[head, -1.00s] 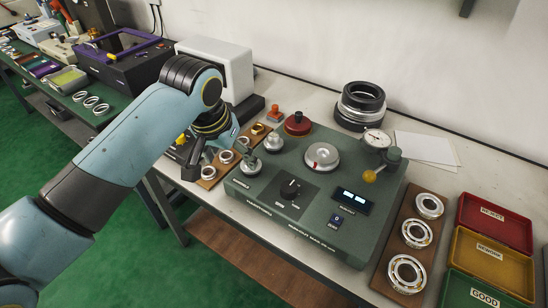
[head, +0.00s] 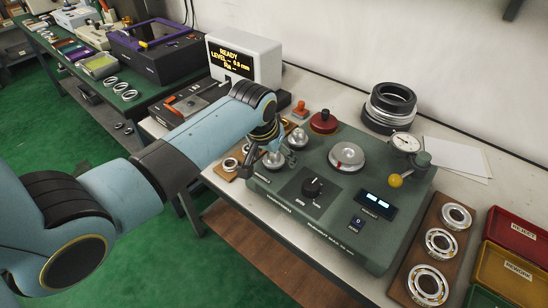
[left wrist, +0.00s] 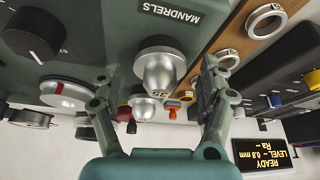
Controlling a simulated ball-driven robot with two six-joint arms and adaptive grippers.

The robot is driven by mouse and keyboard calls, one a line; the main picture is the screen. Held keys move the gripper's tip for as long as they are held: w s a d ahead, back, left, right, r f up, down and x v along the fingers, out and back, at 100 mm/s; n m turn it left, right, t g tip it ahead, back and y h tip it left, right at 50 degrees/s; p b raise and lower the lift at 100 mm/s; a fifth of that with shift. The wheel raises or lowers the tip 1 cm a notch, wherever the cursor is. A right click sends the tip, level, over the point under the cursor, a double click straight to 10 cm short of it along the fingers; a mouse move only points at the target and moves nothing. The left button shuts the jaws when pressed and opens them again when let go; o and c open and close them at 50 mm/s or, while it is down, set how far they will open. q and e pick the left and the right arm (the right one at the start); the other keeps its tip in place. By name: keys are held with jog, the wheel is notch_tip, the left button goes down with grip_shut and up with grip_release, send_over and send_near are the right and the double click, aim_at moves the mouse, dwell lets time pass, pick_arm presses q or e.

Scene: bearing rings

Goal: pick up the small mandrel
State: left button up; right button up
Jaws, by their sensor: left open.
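Two silver stepped mandrels stand upright on the green machine (head: 330,235). The front mandrel (head: 273,159) is by the MANDRELS label in the left wrist view (left wrist: 160,72), with a number on its nose that looks like 25. The back mandrel (head: 298,139) stands just behind it and also shows in the left wrist view (left wrist: 144,108). Sizes are hard to compare, so I cannot be sure which is the small one. My left gripper (head: 270,158) is open and empty, its fingers (left wrist: 156,85) on either side of the front mandrel. Contact is not visible. My right gripper is out of view.
A red-topped knob (head: 323,121), a silver spindle (head: 346,156) and a dial gauge (head: 405,143) rise from the machine. A wooden ring board (head: 229,168) lies left of it, another (head: 413,262) right. A lit display box (head: 262,58) stands behind my arm.

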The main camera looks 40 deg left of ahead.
pick_arm(q)
jog(key=shift+f, duration=0.15)
jog(key=c, duration=1.5)
jog(key=shift+c, duration=0.2)
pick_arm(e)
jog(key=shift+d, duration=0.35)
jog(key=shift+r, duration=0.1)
